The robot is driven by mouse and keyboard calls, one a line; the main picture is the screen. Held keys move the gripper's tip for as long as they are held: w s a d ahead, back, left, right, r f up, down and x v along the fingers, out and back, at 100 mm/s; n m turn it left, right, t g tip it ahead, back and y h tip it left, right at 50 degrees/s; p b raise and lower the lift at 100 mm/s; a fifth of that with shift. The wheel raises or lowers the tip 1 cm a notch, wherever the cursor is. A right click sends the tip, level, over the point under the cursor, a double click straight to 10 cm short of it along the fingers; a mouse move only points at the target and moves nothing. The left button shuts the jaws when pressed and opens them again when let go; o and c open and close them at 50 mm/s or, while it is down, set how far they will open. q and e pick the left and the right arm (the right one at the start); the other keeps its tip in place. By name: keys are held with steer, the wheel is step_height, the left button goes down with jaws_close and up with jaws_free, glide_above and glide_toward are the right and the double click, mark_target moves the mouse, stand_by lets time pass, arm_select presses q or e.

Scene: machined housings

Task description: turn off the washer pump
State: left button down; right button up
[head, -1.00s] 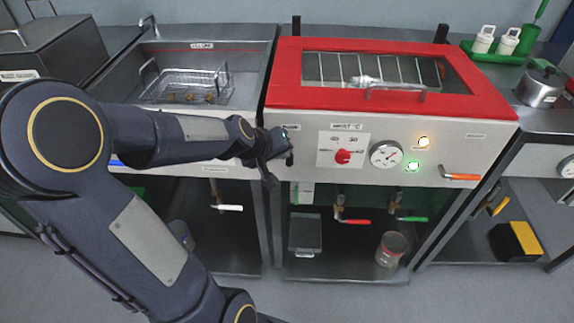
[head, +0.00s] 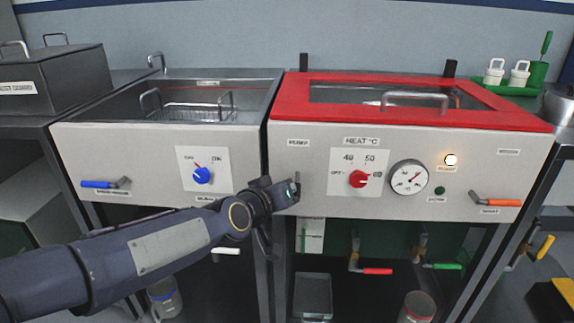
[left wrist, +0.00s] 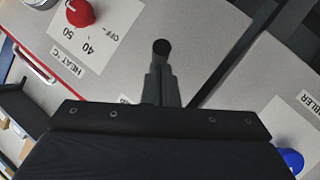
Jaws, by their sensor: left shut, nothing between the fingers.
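The washer is the steel unit with the red-framed lid (head: 420,112) and a pale front panel (head: 330,205). A small label (head: 299,142), apparently reading PUMP, sits at the panel's left end. My left gripper (head: 290,192) is shut and empty below that label, close in front of the panel. It hides the panel there, so I cannot make out the pump switch. In the left wrist view the gripper (left wrist: 160,85) is shut, with a dark round tip (left wrist: 160,46) just beyond it. The green lamp (head: 439,190) is dark; the amber lamp (head: 450,160) is lit. My right gripper is out of view.
The red heat knob (head: 358,179) and dial gauge (head: 409,177) are right of my gripper. The blue knob (head: 202,175) is on the left unit. An orange-handled lever (head: 497,202) is at the panel's right end. Red (head: 377,271) and green (head: 446,266) valve handles hang below.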

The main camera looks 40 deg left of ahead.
arm_select(q)
steer(key=shift+r, duration=0.1)
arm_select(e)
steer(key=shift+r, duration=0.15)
arm_select(q)
steer(key=shift+r+p, duration=0.75)
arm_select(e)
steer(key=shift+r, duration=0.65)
arm_select(q)
steer(key=shift+r, duration=0.1)
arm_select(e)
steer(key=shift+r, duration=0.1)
